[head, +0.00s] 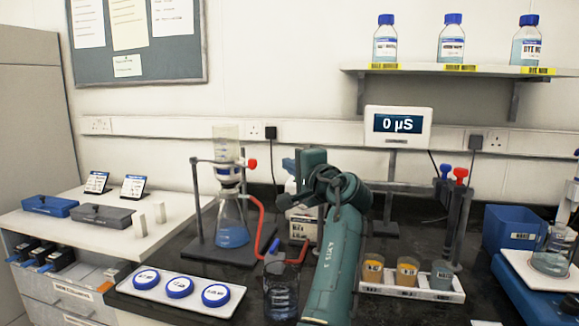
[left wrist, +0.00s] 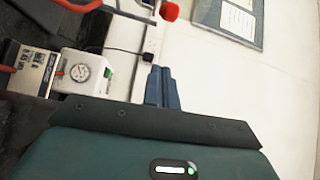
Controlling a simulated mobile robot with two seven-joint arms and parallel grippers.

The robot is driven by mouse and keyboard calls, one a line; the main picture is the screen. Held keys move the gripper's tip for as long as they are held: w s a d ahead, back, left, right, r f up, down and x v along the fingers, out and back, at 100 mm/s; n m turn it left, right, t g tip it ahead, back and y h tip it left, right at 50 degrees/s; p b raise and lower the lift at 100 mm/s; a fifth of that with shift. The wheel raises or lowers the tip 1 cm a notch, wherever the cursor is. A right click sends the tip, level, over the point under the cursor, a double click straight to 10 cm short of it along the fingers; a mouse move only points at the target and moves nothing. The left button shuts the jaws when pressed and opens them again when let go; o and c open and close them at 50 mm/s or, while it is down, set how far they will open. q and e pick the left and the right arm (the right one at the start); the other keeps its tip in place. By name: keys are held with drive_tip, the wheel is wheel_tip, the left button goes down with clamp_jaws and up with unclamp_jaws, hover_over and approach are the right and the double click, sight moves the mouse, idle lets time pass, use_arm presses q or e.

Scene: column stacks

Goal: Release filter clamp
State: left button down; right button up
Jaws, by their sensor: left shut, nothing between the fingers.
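The filter stack (head: 228,165) stands on a flask of blue liquid (head: 232,228), held by a stand at the back left. A red knob (head: 252,163) sticks out to the right of its clamp; a red knob also shows at the top of the left wrist view (left wrist: 170,11). My left gripper (head: 289,164) is right of the knob, apart from it, partly hidden by my own wrist. In the left wrist view its fingers (left wrist: 160,88) are together and empty. My right gripper is not in view.
A red hose (head: 261,215) runs from the flask toward a pump with a gauge (left wrist: 80,72). A beaker (head: 281,290) and a tray with three blue-capped dishes (head: 180,287) stand in front. A cup rack (head: 412,291) is at right.

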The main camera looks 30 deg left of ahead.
use_arm(q)
drive_tip(key=a+p, duration=0.1)
drive_tip(key=a, duration=0.5)
drive_tip(key=shift+a, duration=0.4)
drive_tip(key=shift+s+p, duration=0.1)
drive_tip(key=shift+p, duration=0.2)
